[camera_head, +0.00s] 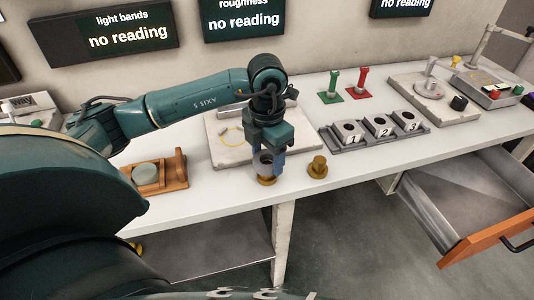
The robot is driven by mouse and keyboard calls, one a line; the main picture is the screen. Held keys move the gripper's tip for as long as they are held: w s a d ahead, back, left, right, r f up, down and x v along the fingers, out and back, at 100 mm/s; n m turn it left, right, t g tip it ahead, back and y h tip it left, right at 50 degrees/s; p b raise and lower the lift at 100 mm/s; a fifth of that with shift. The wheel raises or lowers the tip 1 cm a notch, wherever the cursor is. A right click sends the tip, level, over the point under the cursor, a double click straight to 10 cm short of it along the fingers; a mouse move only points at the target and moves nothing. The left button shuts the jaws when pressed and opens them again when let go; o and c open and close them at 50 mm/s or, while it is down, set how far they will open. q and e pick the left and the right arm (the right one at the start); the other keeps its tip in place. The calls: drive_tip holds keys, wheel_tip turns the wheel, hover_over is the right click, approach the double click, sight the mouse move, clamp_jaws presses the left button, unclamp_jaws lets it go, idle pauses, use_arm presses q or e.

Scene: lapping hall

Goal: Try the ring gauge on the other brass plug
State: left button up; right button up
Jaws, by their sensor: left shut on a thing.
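My left gripper (268,160) points down near the table's front edge. It is shut on the ring gauge (264,167), a grey ring partly hidden by the fingers. One brass plug (266,181) is directly below it, with only its base showing. I cannot tell whether the ring is around this plug or just above it. The other brass plug (317,168) stands upright and bare a little to the right, apart from the gripper. My right gripper is not in view.
A grey stone plate (225,148) lies behind my gripper. A wooden holder (178,172) with a round grey piece is to the left. A numbered rack (355,143), green post (332,86) and red post (361,84) stand right. A drawer (470,205) is open at the front right.

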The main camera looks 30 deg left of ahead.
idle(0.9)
use_arm(q)
drive_tip(key=o, duration=1.2)
wheel_tip(320, 180, up, 13)
drive_tip(key=shift+r+p, duration=0.1)
drive_tip(key=shift+p, duration=0.35)
